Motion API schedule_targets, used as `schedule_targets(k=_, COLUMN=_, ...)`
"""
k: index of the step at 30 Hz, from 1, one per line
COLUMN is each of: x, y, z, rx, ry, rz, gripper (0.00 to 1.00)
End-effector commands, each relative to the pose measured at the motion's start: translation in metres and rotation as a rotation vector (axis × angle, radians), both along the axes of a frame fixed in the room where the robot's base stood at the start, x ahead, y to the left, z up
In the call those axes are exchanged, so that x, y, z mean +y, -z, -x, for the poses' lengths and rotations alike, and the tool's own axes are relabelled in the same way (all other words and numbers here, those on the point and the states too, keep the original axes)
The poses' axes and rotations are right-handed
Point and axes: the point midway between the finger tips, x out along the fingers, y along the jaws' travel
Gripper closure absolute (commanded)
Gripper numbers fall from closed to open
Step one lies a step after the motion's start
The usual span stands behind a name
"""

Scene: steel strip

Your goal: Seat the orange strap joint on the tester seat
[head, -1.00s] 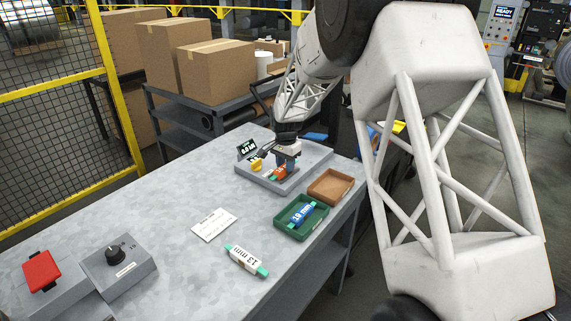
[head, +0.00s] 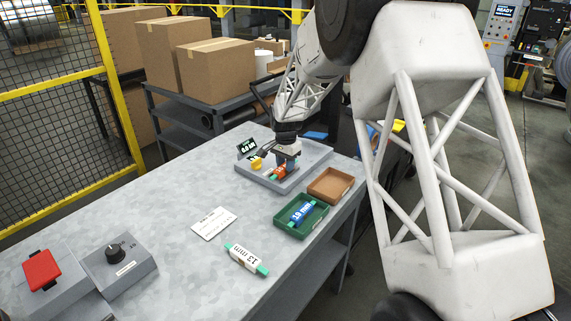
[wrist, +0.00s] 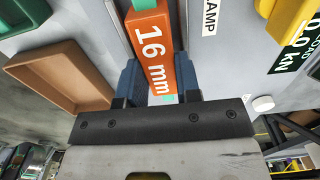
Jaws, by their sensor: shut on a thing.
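The orange strap joint (wrist: 152,50), marked "16 mm" and with green ends, lies lengthwise between the two blue fingers of my gripper (wrist: 160,82) in the wrist view. My gripper (head: 284,168) is shut on it. In the head view the orange joint (head: 279,172) is low over the grey tester (head: 262,182), partly hidden by my gripper. In the wrist view the grey tester surface (wrist: 223,62) is close behind the joint. I cannot tell whether the joint touches the seat.
The tester has a yellow lever (head: 256,164) and a kN display (head: 246,147). A green tray (head: 291,233) holds a blue 10 mm joint (head: 302,212); an empty brown tray (head: 331,184) is beside it. A white 13 mm joint (head: 246,259) and a card (head: 213,223) lie on the bench (head: 165,232).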

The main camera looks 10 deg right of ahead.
Motion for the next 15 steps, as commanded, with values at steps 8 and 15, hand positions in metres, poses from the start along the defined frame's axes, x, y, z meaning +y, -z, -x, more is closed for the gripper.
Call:
schedule_targets(k=8, x=0.0, y=0.0002, z=0.0, rx=0.0, ry=0.0, rz=0.0, gripper=0.94)
schedule_targets(k=15, x=0.0, y=0.0031, z=0.0, rx=0.0, ry=0.0, rz=0.0, gripper=0.94)
